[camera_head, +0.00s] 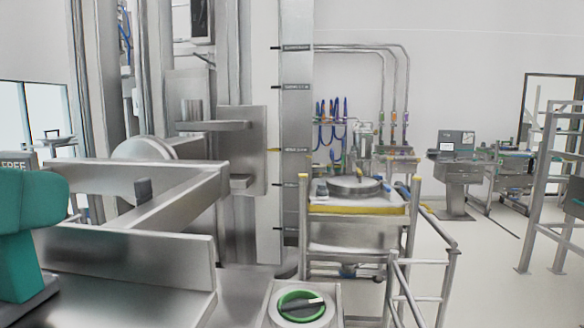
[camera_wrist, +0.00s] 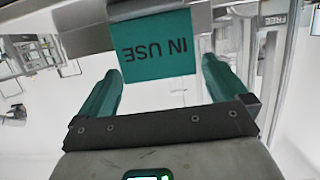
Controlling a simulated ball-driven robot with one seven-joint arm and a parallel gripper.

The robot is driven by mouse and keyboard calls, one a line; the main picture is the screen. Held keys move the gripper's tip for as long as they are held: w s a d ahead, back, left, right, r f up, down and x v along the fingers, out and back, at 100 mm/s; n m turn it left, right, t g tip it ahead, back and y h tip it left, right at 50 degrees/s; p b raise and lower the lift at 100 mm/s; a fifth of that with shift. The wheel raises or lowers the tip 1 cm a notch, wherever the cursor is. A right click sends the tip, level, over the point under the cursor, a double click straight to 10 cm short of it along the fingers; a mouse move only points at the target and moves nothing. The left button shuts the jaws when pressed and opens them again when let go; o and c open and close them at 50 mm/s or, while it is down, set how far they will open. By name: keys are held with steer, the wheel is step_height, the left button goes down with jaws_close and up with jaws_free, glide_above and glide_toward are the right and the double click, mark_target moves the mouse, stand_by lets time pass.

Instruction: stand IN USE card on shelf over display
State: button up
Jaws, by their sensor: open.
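The teal IN USE card (camera_wrist: 157,48) shows in the wrist view, its dark letters upside down in the picture. It is ahead of my gripper (camera_wrist: 160,80), between the lines of the two teal fingers. The fingers are spread wide, and I see a gap between each fingertip and the card. The card's edge at the top of the picture meets a grey metal piece (camera_wrist: 112,10); I cannot tell whether it rests on it. In the head view I cannot make out the IN USE card. The display is not clearly identifiable.
A steel lift column (camera_head: 296,130) stands in the middle.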

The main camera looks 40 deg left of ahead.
steer(key=b+v, duration=0.2)
steer(key=v, duration=0.9)
steer(key=shift+s, duration=0.2)
steer(key=shift+d, duration=0.15)
